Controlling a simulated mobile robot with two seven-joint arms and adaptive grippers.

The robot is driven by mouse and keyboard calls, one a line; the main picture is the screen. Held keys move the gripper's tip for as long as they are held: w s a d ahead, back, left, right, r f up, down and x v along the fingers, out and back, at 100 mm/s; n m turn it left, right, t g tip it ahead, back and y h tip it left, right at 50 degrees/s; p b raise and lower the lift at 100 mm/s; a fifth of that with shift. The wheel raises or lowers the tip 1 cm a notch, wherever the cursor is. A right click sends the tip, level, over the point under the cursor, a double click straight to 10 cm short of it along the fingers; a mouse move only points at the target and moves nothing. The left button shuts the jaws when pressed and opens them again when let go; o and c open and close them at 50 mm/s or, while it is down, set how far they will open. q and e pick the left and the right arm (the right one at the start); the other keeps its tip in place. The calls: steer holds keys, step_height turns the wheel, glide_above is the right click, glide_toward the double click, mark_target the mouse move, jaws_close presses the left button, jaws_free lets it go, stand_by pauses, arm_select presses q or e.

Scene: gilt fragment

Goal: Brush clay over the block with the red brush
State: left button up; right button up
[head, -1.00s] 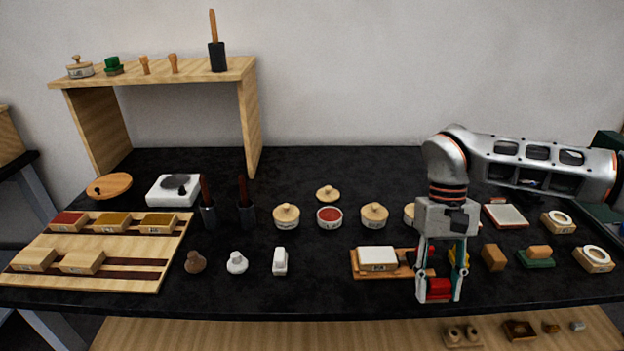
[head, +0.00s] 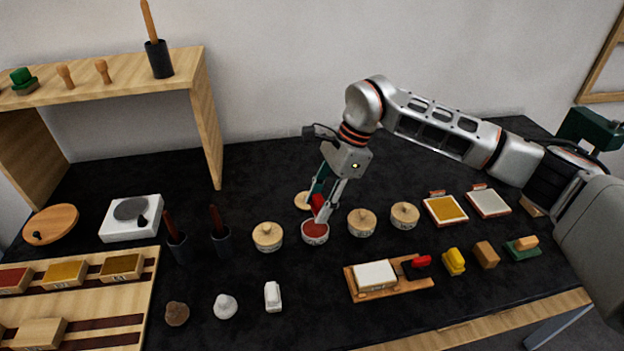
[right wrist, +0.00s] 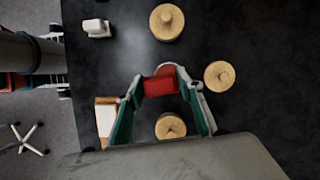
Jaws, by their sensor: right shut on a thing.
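My right gripper (head: 322,209) is shut on the red brush (head: 318,202), a small red piece between its fingers. It is just above the back of a small white bowl (head: 315,240) of red clay; I cannot tell whether the brush touches the clay. The pale block (head: 375,274) lies on a wooden board (head: 390,294), with a red and black tool (head: 420,262) at the board's right end. My left gripper is not in view.
Lidded jars (head: 267,237) (head: 362,223) stand left and right of the bowl, and a loose lid (head: 302,201) lies behind it. Dark holders with red handles (head: 221,241) stand to the left. A yellow piece (head: 453,262) is right of the board.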

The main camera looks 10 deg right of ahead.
steer(key=shift+w+a+r+m, duration=0.2)
steer(key=shift+w+a+m, duration=0.1)
steer(key=shift+w+m, duration=0.3)
steer(key=shift+w+f, duration=0.1)
steer(key=shift+f, duration=0.35)
steer(key=shift+f+b, duration=0.65)
steer(key=shift+f, duration=0.15)
steer(key=shift+f+b, duration=0.9)
steer(key=shift+f, duration=0.9)
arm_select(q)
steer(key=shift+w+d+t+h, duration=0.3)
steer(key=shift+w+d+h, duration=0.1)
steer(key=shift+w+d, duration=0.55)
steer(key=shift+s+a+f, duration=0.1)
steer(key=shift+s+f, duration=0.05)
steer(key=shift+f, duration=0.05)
arm_select(e)
steer(key=shift+f, duration=0.15)
